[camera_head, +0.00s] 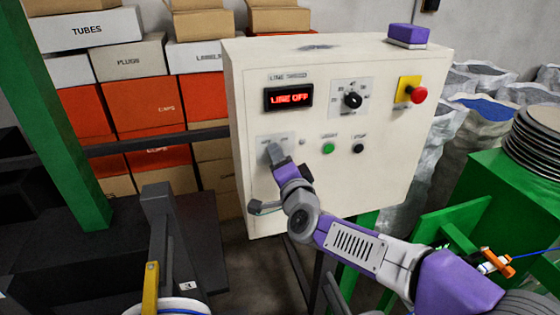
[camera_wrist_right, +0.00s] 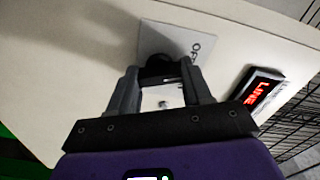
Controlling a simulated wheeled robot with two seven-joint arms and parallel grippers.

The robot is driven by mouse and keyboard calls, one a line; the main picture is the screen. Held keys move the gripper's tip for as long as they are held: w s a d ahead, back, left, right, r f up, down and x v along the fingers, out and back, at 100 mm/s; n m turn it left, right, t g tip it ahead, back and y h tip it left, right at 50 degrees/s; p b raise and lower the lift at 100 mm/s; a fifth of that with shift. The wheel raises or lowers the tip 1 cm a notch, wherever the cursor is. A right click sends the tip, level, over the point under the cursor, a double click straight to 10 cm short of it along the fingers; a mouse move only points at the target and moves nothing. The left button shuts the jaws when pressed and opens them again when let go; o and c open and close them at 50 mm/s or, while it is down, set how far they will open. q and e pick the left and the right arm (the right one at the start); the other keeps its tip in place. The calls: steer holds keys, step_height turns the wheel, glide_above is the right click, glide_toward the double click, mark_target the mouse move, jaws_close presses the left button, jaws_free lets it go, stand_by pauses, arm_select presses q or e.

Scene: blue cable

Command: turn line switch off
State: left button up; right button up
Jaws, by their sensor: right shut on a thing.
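A cream control cabinet (camera_head: 330,205) stands in the middle of the head view. Its red-lit display (camera_head: 289,97) reads "LINE OFF". My right gripper (camera_head: 275,152) is at the plate on the cabinet's lower left, below the display. In the right wrist view my right gripper (camera_wrist_right: 161,88) is shut on the black knob of the line switch (camera_wrist_right: 162,66), with a finger on each side. The grey switch plate (camera_wrist_right: 165,38) shows "OFF" beside the knob. In the head view my gripper and wrist hide the knob. My left gripper is not in view.
The cabinet also carries a black rotary selector (camera_head: 353,100), a red mushroom button (camera_head: 419,95), a green button (camera_head: 328,148) and a black button (camera_head: 358,148). A purple block (camera_head: 408,34) sits on top. Boxes stand behind on the left; a green post (camera_head: 60,120) rises at far left.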

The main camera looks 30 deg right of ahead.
steer(key=shift+n, duration=0.6)
steer(key=o, duration=1.1)
steer(key=shift+c, duration=0.2)
steer(key=shift+s, duration=0.1)
steer(key=v, duration=0.7)
steer(key=shift+s, duration=0.25)
